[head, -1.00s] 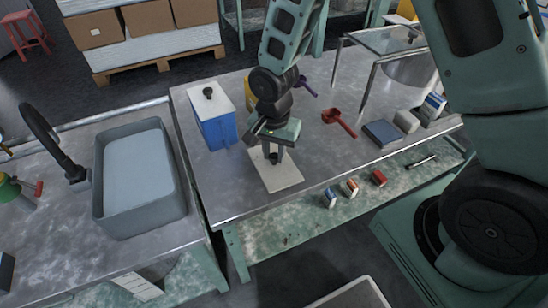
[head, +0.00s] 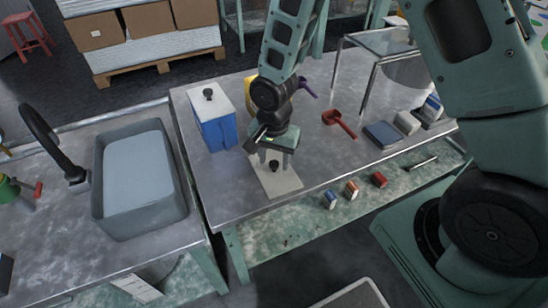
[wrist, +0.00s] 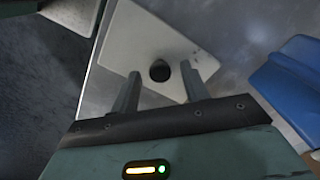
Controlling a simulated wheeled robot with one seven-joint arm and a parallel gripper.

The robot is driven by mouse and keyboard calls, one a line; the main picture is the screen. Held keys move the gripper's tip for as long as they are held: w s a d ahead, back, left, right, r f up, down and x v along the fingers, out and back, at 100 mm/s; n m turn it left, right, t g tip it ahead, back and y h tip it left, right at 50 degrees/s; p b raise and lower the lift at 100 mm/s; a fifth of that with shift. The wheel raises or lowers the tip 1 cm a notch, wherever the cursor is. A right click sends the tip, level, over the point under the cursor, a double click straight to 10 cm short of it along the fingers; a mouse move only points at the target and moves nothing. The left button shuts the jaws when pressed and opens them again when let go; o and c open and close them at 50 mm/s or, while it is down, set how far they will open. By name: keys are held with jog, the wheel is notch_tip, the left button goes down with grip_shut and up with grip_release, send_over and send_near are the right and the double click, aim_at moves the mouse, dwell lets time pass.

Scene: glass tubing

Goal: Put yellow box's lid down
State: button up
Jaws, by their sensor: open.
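The white square lid (head: 282,184) with a black knob (head: 274,167) lies flat on the metal table near its front edge. In the wrist view the lid (wrist: 141,38) and its knob (wrist: 160,71) show between my fingertips. My gripper (head: 270,159) is open over the lid, its fingers apart on either side of the knob and not clamping it. The yellow box (head: 249,94) stands behind my arm and is mostly hidden; its top cannot be seen.
A blue box (head: 218,134) with a white lid (head: 207,98) stands left of my gripper. A red scoop (head: 338,121), a dark blue block (head: 382,135) and a glass-topped stand (head: 380,41) are to the right. A grey sink (head: 140,215) is at left.

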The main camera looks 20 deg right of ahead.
aim_at(274, 163)
notch_tip(274, 163, up, 12)
jog(key=f+p, duration=0.1)
jog(key=s+a+r+n, duration=0.3)
jog(key=s+r+n, duration=0.2)
jog(key=s+n, duration=0.3)
jog(key=s+a+r+n, duration=0.3)
jog(key=s+r+n, duration=0.2)
jog(key=s+n, duration=0.3)
jog(key=s, duration=0.4)
jog(key=shift+a+n+y, duration=0.15)
jog(key=shift+n+y, duration=0.15)
jog(key=shift+n, duration=0.1)
jog(key=shift+r, duration=0.1)
notch_tip(274, 163, up, 9)
jog(key=p, duration=0.9)
jog(key=shift+r+p, duration=0.15)
jog(key=shift+p, duration=0.25)
